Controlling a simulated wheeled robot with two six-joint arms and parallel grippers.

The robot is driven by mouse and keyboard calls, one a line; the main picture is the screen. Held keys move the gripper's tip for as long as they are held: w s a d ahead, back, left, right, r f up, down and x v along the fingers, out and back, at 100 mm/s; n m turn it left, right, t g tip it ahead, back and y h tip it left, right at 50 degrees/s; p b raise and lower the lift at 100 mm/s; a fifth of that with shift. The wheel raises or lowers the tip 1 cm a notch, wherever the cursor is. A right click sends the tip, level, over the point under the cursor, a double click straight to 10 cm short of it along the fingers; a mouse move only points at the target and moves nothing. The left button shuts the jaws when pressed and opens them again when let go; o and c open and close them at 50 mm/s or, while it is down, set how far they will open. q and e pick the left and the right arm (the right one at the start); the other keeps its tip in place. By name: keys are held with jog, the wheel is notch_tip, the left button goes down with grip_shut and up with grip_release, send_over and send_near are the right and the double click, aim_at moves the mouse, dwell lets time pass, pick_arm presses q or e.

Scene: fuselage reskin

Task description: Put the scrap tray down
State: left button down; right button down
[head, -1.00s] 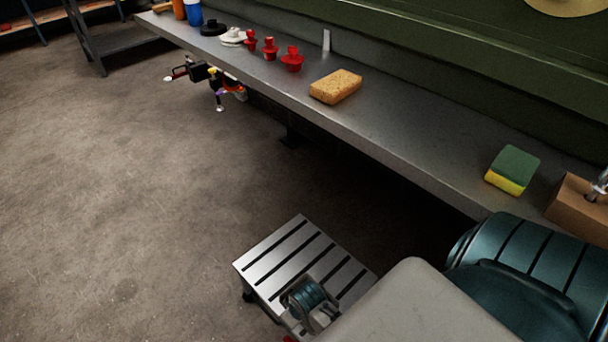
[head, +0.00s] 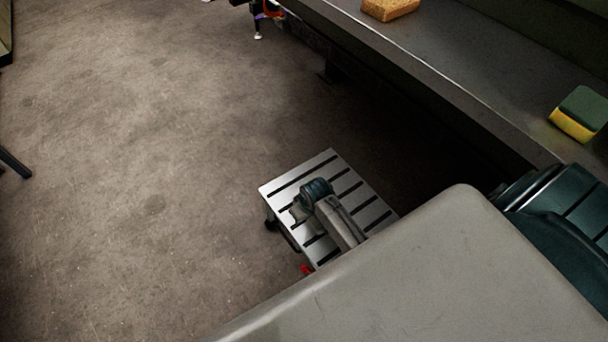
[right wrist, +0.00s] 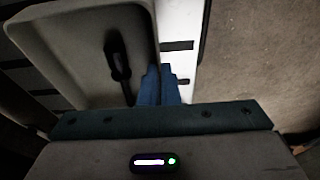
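In the right wrist view the grey scrap tray (right wrist: 75,45) fills the upper left, with raised walls and a rounded corner. A dark, elongated item (right wrist: 118,62) shows inside it; I cannot tell what it is. My right gripper (right wrist: 158,75) has two blue fingers close together at the tray's right wall, one on each side of the rim, and looks shut on it. I cannot make out the tray for sure in the head view. My left gripper is not in view.
A slotted metal plate (head: 295,180) stands low beside my arm parts. The concrete floor (head: 130,190) at left is open.

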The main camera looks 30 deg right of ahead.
jog(key=shift+w+d, duration=0.1)
jog(key=shift+w, duration=0.45)
jog(key=shift+s+b+x, duration=0.15)
jog(key=shift+b+x, duration=0.15)
jog(key=shift+x, duration=0.6)
jog(key=shift+s+b+x, duration=0.2)
jog(key=shift+b+x, duration=0.1)
jog(key=shift+x, duration=0.55)
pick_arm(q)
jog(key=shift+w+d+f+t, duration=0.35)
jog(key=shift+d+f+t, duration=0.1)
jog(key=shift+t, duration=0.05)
pick_arm(e)
jog(key=shift+f, duration=0.1)
jog(key=c, duration=1.7)
grip_release()
jog(key=shift+f, duration=0.1)
